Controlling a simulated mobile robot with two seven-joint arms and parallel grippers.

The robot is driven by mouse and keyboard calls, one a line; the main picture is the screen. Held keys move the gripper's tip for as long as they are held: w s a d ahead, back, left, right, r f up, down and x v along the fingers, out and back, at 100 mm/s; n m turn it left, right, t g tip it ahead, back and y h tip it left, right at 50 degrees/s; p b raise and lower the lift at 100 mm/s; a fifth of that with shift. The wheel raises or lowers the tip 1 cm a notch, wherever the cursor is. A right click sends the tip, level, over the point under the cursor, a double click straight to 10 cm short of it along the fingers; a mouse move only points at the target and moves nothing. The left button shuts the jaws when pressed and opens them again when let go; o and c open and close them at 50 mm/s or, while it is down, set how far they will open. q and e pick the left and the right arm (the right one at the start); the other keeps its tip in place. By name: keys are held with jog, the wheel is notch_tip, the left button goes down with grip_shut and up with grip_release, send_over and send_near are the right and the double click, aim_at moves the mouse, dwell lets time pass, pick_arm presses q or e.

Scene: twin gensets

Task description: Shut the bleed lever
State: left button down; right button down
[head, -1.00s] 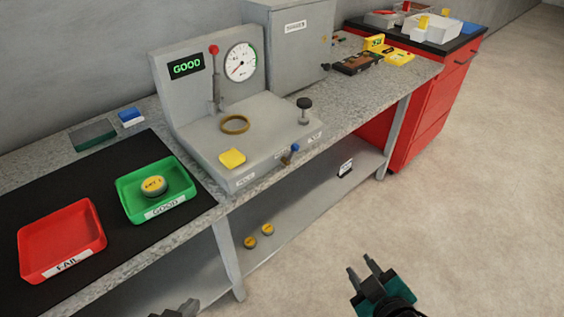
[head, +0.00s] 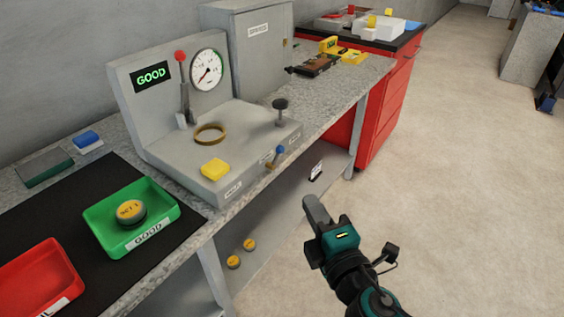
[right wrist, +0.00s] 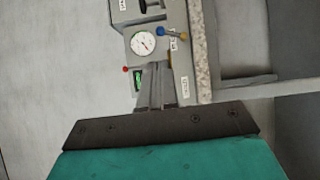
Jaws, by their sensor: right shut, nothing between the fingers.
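The bleed lever, a small blue-knobbed lever (head: 278,152), sits on the front face of the grey test rig (head: 190,170), near its right end. The blue knob stands up and to the right of its pivot. It also shows in the right wrist view (right wrist: 162,31), blue with a brass-coloured part beside it. My right gripper (head: 311,206) is shut and empty, out in front of the bench, below and right of the lever and apart from it. Its closed fingers (right wrist: 155,82) point toward the rig in the right wrist view. My left gripper is out of view.
The rig has a red-knobbed handle (head: 181,60), a gauge (head: 206,70), a lit GOOD display (head: 151,77), a brass ring (head: 210,133), a yellow block (head: 214,168) and a black knob (head: 280,105). A green tray (head: 100,222) holds a round part. The floor right of the bench is clear.

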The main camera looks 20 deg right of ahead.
jog(key=shift+w, duration=0.15)
jog(key=p, duration=0.2)
send_near(282, 152)
jog(key=w, duration=0.5)
jog(key=shift+w+a, duration=0.15)
jog(key=shift+w, duration=0.1)
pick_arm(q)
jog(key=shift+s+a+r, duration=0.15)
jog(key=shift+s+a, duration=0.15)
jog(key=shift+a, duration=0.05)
pick_arm(e)
jog(key=shift+w, duration=0.7)
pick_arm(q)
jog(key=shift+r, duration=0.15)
